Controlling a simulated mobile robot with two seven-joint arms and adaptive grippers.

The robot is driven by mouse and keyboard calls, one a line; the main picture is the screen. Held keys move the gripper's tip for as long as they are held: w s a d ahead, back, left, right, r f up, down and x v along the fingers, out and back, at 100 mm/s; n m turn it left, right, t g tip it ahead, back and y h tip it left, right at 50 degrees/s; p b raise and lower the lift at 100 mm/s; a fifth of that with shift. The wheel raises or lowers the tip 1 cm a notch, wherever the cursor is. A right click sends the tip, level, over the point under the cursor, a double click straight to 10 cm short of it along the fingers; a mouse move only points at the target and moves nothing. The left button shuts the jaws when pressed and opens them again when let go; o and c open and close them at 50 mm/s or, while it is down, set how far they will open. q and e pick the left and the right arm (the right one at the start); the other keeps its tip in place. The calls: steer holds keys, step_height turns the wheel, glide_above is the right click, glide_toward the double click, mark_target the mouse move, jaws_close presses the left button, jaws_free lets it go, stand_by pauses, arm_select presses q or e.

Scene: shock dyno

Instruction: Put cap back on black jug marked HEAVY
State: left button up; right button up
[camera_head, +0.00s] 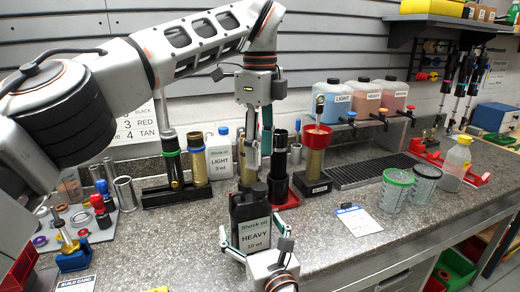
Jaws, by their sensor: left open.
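The black jug (237,213) stands near the counter's front edge, with a label reading Shock oil HEAVY 10 wt. Its dark top (258,189) shows, but I cannot tell whether a cap sits on it. My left gripper (258,158) is open, pointing down just above the jug's top, with nothing clearly between its fingers. My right gripper (255,240) reaches up from the bottom, one finger at each side of the jug's lower part. I cannot tell whether both fingers touch it. No loose cap can be made out.
A black tube on a red base (287,199) stands close behind right. Small parts crowd the left.

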steer(key=v, duration=1.2)
steer(key=shift+s, duration=0.1)
